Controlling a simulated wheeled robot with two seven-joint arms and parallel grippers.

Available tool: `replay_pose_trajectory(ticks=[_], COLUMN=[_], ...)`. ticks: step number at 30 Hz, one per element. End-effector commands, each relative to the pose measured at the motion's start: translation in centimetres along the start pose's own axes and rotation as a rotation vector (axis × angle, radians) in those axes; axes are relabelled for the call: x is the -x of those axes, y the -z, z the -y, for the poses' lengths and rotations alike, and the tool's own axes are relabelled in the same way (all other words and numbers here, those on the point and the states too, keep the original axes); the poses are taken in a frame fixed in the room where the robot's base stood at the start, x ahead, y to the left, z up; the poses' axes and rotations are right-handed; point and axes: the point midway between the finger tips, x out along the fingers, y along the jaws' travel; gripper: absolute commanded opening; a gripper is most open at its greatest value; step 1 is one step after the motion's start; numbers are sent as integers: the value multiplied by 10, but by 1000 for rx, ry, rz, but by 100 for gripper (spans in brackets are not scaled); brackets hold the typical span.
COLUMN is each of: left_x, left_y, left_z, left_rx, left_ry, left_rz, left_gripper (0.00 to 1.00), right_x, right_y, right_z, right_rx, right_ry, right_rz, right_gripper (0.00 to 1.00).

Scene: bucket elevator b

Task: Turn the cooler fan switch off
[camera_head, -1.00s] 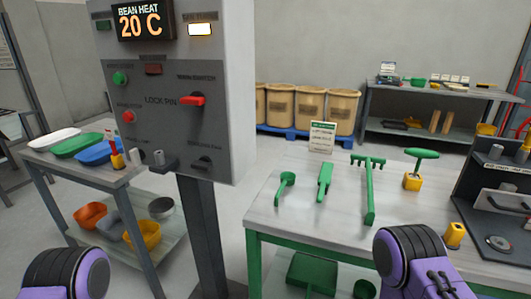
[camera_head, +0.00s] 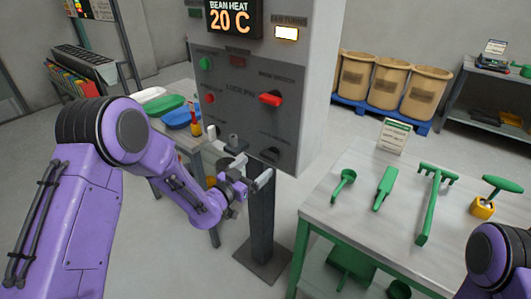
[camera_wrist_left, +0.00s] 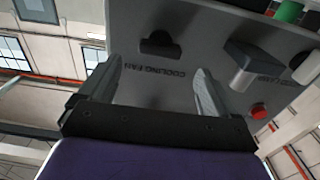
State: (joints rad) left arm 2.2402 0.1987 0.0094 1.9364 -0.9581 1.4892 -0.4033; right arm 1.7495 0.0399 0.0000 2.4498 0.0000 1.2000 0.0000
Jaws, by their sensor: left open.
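The cooler fan switch is a small dark knob (camera_head: 271,154) at the lower right of the grey control panel (camera_head: 312,75). In the left wrist view the dark switch (camera_wrist_left: 160,45) sits beyond the fingertips, beside a label reading "COOLING FAN" that appears upside down. My left gripper (camera_head: 252,174) is open and empty, just below the panel's lower edge and short of the switch. In the left wrist view its two fingers (camera_wrist_left: 157,82) stand apart with the label between them. My right gripper is out of view; only part of my right arm shows.
A red lever (camera_head: 270,99) sticks out above the switch, with a green button (camera_head: 206,63) and a red button (camera_head: 210,99) to its left. A table (camera_head: 330,215) with green tools stands at right. Coloured trays (camera_head: 165,103) sit behind my left arm.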

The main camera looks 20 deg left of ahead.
Motion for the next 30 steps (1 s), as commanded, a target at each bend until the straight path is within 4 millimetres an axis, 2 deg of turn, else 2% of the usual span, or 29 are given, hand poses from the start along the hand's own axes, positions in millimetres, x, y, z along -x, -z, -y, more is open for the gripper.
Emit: replay_pose_trajectory(ticks=[1,3,9,13,19,20,24,25,30], left_x=[-12,-28,-59,-66,-66,-66,-66,-66,-65], left_y=[4,3,0,-1,-1,-1,-1,-1,-1], left_z=[0,1,0,0,0,0,0,0,2], left_rx=[0,0,2,4,4,4,4,4,8], left_ry=[0,2,1,3,3,3,3,3,4], left_rz=[1,1,3,3,3,3,3,3,3], left_gripper=[92,92,92,92,92,85,39,35,36], right_x=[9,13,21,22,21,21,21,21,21], right_y=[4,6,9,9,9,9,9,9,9], right_z=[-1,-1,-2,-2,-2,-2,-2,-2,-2], right_rx=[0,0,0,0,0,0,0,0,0], right_ry=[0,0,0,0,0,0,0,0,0], right_rz=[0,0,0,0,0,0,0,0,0], right_gripper=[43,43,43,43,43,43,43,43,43])
